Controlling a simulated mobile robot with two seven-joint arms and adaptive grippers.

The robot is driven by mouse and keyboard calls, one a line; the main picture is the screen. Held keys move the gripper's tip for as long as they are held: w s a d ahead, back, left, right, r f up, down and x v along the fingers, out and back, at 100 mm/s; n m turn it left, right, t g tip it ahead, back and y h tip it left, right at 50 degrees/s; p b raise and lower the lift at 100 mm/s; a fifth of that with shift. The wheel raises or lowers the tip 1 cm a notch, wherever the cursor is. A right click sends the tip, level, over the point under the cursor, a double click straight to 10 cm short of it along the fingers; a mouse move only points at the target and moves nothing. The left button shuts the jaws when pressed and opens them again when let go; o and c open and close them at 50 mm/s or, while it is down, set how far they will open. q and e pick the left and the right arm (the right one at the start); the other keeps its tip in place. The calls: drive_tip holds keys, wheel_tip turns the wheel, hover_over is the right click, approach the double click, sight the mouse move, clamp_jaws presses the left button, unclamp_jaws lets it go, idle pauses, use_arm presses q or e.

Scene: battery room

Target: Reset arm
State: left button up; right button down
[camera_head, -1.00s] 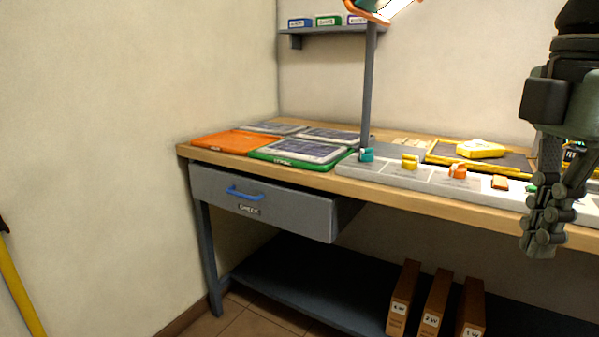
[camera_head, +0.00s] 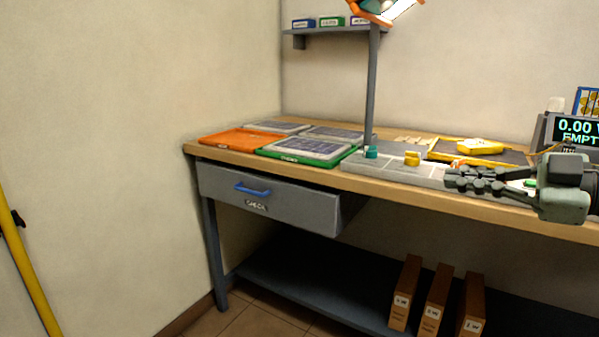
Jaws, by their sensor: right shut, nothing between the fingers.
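My right gripper (camera_head: 468,181) comes in from the right edge and lies roughly level, its fingers pointing left. It is shut and empty. It shows in front of the grey strip (camera_head: 400,168) at the front of the workbench, hiding part of it. I cannot tell whether it touches the strip. My left gripper is not in view.
The wooden workbench (camera_head: 440,201) carries an orange tray (camera_head: 238,138), a green tray (camera_head: 283,157), a yellow device (camera_head: 478,145) and a 0.00 V display (camera_head: 573,131). A grey drawer (camera_head: 290,204) sticks out below. Brown binders (camera_head: 437,299) stand on the lower shelf.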

drive_tip(key=w+d+f+m+t+h, duration=0.4)
drive_tip(key=d+f+m+t+h, duration=0.4)
drive_tip(key=d+f, duration=0.45)
drive_tip(key=s+d+f+m+g+h, duration=0.2)
drive_tip(key=d+f+m+h, duration=0.15)
drive_tip(key=f, duration=0.55)
drive_tip(key=s+d+f+m+g+h, duration=0.2)
drive_tip(key=s+f+m+h, duration=0.15)
drive_tip(key=f, duration=0.45)
drive_tip(key=s+a+f+g+h, duration=0.15)
drive_tip(key=s+f+g, duration=0.3)
drive_tip(key=f, duration=0.65)
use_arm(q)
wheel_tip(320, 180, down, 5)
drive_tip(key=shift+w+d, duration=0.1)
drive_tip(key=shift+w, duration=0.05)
use_arm(e)
drive_tip(key=s+a+f+g+y, duration=0.2)
drive_tip(key=s+a+f+g, duration=0.5)
drive_tip(key=s+a+f, duration=0.7)
drive_tip(key=s, duration=0.3)
drive_tip(key=shift+a+f+y, duration=0.25)
drive_tip(key=shift+f+y, duration=0.05)
drive_tip(key=shift+y, duration=0.05)
